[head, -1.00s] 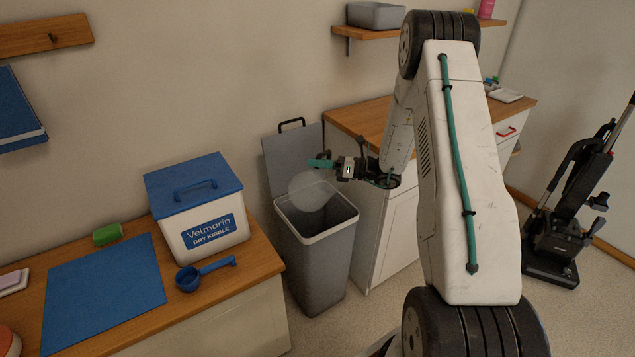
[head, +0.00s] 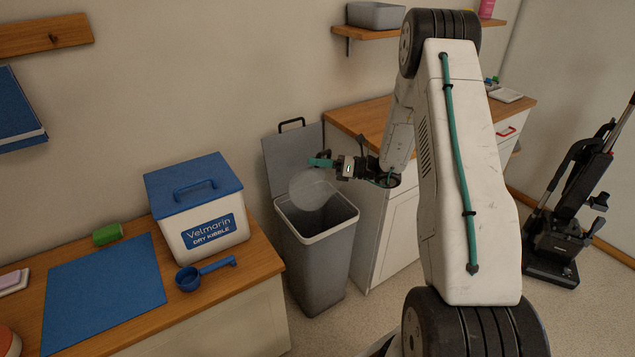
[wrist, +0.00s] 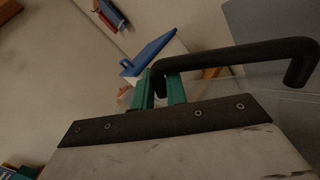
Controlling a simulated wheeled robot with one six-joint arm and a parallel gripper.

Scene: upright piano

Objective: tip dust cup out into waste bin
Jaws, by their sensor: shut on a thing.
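The dust cup (head: 312,190) is a pale, see-through round cup over the back left of the waste bin's mouth in the head view. It is tipped on its side, and its contents cannot be made out. The waste bin (head: 322,262) is grey with a pale rim, and its lid (head: 287,160) stands open at the back. My gripper (head: 322,163) has teal fingers and is shut on the dust cup, just above it.
A Velmarin kibble box (head: 200,212), a blue scoop (head: 192,277) and a blue mat (head: 105,290) are on the left counter. A wooden-topped cabinet (head: 365,118) stands close right of the bin. An upright vacuum (head: 560,235) stands on the far right floor.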

